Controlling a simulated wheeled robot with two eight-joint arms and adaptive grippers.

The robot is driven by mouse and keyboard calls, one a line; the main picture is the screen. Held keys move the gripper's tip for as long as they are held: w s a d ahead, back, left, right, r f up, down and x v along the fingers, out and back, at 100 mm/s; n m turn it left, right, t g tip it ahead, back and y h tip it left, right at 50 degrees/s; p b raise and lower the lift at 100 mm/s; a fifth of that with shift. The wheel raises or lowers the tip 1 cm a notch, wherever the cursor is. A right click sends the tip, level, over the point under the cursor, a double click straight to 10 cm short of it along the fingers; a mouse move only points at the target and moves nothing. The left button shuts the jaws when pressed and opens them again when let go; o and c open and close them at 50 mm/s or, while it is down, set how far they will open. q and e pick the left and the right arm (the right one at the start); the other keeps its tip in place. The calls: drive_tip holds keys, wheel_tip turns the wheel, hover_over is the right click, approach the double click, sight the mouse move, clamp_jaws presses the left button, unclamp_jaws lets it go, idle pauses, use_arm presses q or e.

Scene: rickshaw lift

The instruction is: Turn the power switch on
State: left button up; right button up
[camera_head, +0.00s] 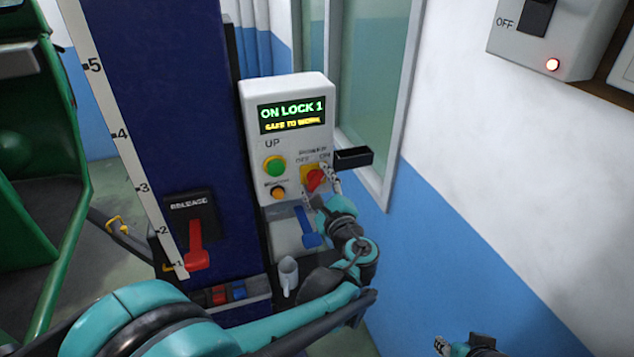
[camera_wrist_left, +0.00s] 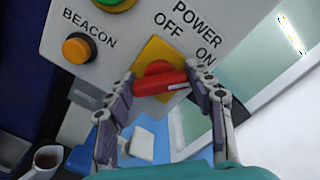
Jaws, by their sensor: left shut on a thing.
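The power switch (camera_head: 315,179) is a red rotary handle on a yellow plate, low on the right of the white control box (camera_head: 248,130). In the left wrist view the red handle (camera_wrist_left: 160,83) lies nearly level, its right end tipped slightly up, below the OFF and ON labels. My left gripper (camera_head: 322,184) is at the switch; in the wrist view its two fingers (camera_wrist_left: 160,88) stand on either side of the handle, shut on it. The box display reads "ON LOCK 1" and "SAFE TO WORK". My right gripper (camera_head: 460,345) shows only partly at the bottom edge, apart from the box.
A green UP button (camera_head: 275,166) and an orange beacon button (camera_head: 278,193) sit left of the switch. A black bracket (camera_head: 353,157) juts out right of the box. A red release lever (camera_head: 196,245) is on the blue column.

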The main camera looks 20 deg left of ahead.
use_arm(q)
drive_tip(key=o, duration=1.2)
drive_tip(key=shift+c, duration=0.2)
drive_tip(key=v, duration=1.2)
